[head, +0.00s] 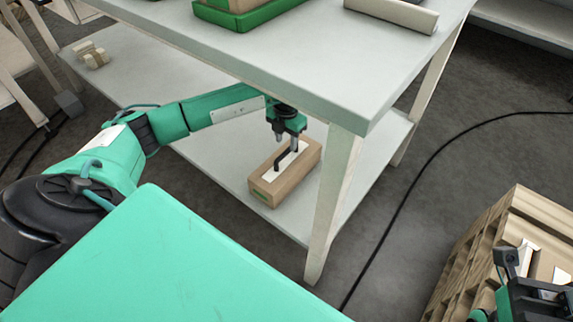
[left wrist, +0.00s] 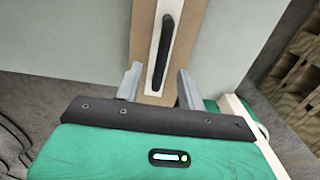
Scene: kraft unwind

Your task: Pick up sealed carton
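The sealed carton (head: 285,171) is a brown box with a white strip and a black handle on top. It sits on the lower shelf (head: 215,158) of the white table, near the shelf's right end. My left gripper (head: 290,140) is above the carton, pointing down. In the left wrist view its two fingers (left wrist: 156,80) are apart, one on each side of the white strip and black handle (left wrist: 165,50). Whether they touch anything is unclear. My right gripper (head: 535,290) is partly in view at the lower right corner, its fingers not clear.
The tabletop (head: 300,50) overhangs the shelf, and a table leg (head: 333,205) stands just right of the carton. A green tray (head: 240,18) and a pale roll (head: 392,12) are on top. A wooden crate (head: 490,245) stands at the right. A black cable (head: 405,200) crosses the floor.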

